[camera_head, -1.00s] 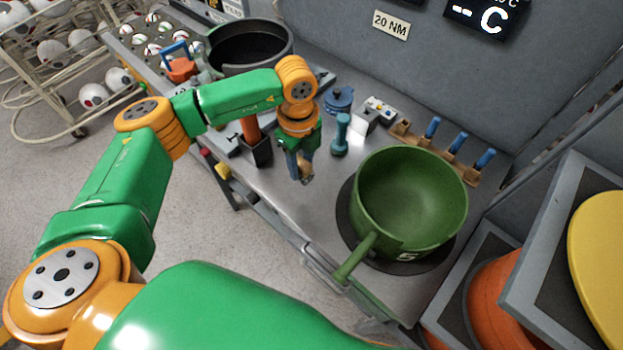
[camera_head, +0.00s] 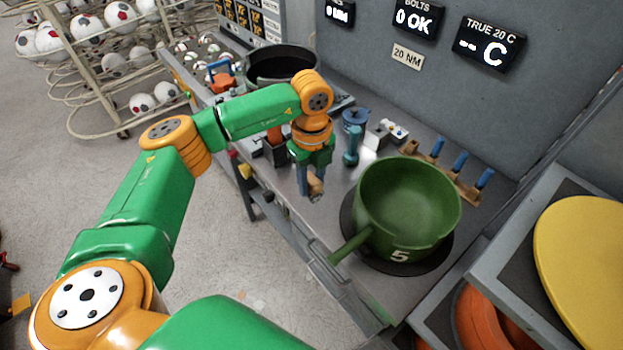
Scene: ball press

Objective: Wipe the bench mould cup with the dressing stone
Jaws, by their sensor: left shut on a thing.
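The mould cup (camera_head: 408,205) is a large green bowl with a handle toward the front left and a white 5 on its side. It sits upright on a dark round pad on the bench at the right of centre. My left gripper (camera_head: 311,190) points down over the bench, left of the cup and apart from it. It is shut on a small tan-brown piece, which I take for the dressing stone (camera_head: 316,184); the fingers partly hide it. My right gripper is not in view.
A teal dumbbell-shaped tool (camera_head: 352,148) and a blue pot (camera_head: 355,118) stand behind the gripper. A wooden rack (camera_head: 468,192) with blue-handled tools lies behind the cup. A dark pan (camera_head: 283,62) is at the back left. Bare bench lies between gripper and cup.

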